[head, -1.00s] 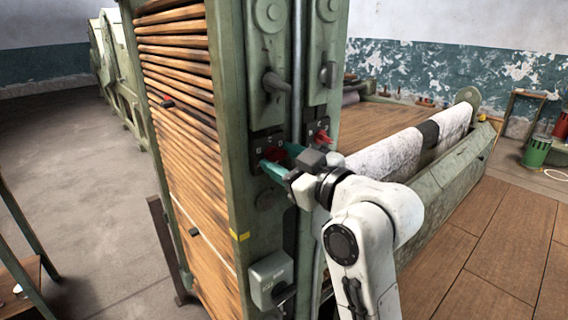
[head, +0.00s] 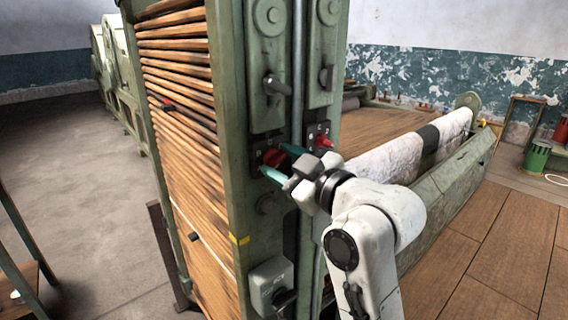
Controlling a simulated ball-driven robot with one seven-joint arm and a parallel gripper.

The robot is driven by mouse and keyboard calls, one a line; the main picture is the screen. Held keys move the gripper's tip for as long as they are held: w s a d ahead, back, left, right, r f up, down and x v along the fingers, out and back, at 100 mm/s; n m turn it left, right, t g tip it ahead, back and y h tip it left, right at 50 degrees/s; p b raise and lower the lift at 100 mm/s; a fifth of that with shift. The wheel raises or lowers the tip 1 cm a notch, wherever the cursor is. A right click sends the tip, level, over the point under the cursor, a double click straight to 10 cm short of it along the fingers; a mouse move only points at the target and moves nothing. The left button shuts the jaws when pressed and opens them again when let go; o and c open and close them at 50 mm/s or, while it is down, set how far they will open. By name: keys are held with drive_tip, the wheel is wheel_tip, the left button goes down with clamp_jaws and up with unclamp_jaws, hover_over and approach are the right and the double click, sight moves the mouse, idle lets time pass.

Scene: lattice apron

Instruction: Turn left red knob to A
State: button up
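The left red knob (head: 272,157) sits on a dark plate (head: 258,151) on the front of the green machine frame. The small letters on this plate are too small to read. A second red knob (head: 324,141) is on a similar plate to its right. My gripper (head: 279,161) has teal fingers, one at the lower left and one at the upper right of the left knob. The fingers are spread with the knob between their tips. I cannot tell whether they touch it. The gripper body hides part of the frame to the right of the knob.
Dark levers (head: 274,84) stick out above the knobs. A grey box (head: 271,286) with a dark handle is on the frame below. Wooden slats (head: 180,90) cover the left side. A white roll (head: 390,155) lies in a trough on the right. The floor at left is open.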

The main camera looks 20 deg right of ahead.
drive_tip(key=o, duration=0.4)
drive_tip(key=shift+s, duration=0.1)
drive_tip(key=p+v, duration=0.3)
drive_tip(key=v, duration=0.7)
drive_tip(key=shift+s+d+r, duration=0.1)
drive_tip(key=shift+s, duration=0.2)
